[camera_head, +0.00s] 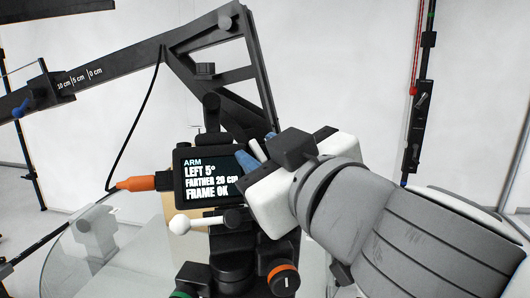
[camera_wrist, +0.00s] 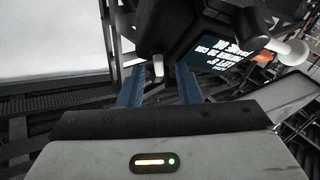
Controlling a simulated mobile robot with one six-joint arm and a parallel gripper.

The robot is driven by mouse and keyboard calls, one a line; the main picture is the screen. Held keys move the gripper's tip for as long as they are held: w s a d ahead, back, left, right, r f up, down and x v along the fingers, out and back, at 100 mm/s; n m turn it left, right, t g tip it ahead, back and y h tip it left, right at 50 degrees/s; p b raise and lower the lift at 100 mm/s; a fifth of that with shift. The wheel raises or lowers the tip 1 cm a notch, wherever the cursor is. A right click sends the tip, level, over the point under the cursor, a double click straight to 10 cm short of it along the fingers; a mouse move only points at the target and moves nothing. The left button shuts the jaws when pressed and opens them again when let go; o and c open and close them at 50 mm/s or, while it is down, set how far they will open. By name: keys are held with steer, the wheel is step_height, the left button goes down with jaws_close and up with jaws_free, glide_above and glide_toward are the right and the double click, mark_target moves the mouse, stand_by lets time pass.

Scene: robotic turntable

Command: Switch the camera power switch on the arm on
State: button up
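My gripper (camera_head: 257,151) is beside the right edge of a small black display (camera_head: 208,180) on the turntable's arm assembly. In the wrist view my gripper (camera_wrist: 159,82) has its two blue fingers spread apart. A small light-grey lever (camera_wrist: 158,67) sticks out of a dark housing (camera_wrist: 172,22) between and just beyond the fingertips. It looks like the switch, but its on or off position cannot be told. No contact with the fingers is visible. The display reads "ARM, LEFT 5°, FARTHER 20 CM, FRAME OK".
A white-knobbed lever (camera_head: 181,224) sits below the display, and an orange-ringed knob (camera_head: 283,279) lower right. An orange plug and cable (camera_head: 137,183) enter at the left. A black scaled arm (camera_head: 75,78) runs above. A glass disc (camera_head: 75,262) is lower left.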

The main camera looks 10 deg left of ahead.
steer(key=shift+s, duration=0.15)
steer(key=b+v, duration=0.4)
steer(key=v, duration=0.3)
steer(key=shift+s+d, duration=0.2)
stand_by(0.4)
